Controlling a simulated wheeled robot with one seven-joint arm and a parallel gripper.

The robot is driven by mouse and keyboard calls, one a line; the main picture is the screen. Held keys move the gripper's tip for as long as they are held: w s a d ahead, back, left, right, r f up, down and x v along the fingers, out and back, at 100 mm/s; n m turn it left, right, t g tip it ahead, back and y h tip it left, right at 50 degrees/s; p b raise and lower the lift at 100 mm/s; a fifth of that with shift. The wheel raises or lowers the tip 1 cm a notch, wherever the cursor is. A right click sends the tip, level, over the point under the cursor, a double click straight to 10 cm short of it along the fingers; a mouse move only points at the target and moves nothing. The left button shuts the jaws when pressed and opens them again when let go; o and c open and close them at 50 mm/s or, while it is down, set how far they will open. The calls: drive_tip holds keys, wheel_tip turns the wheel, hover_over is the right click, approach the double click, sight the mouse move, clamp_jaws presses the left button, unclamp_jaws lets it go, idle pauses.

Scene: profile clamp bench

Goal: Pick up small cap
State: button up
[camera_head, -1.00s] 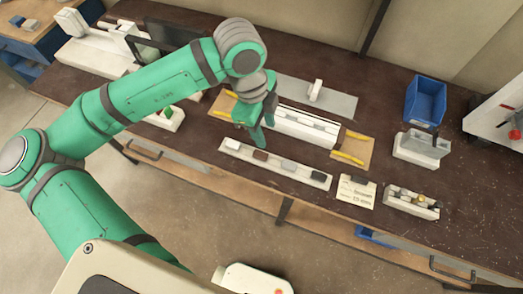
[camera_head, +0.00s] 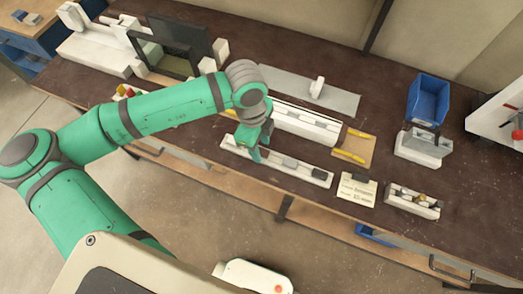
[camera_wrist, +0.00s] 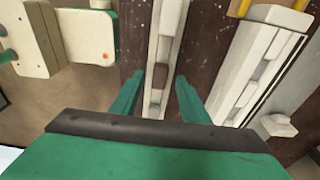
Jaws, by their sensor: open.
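A narrow white tray (camera_head: 322,180) lies near the bench's front edge with several small caps in its slots. A grey cap (camera_head: 290,162) shows to the right of my gripper. In the wrist view my gripper (camera_wrist: 159,80) is open, with one finger on each side of the tray and nothing held.
A white slotted rail (camera_head: 305,122) runs close behind the tray, with a tan plate (camera_head: 352,153) at its right end. The bench between bin and rail is clear.

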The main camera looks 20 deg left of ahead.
drive_tip(key=shift+f, duration=0.55)
drive_tip(key=shift+s+d, duration=0.1)
clamp_jaws()
drive_tip(key=shift+r, duration=0.1)
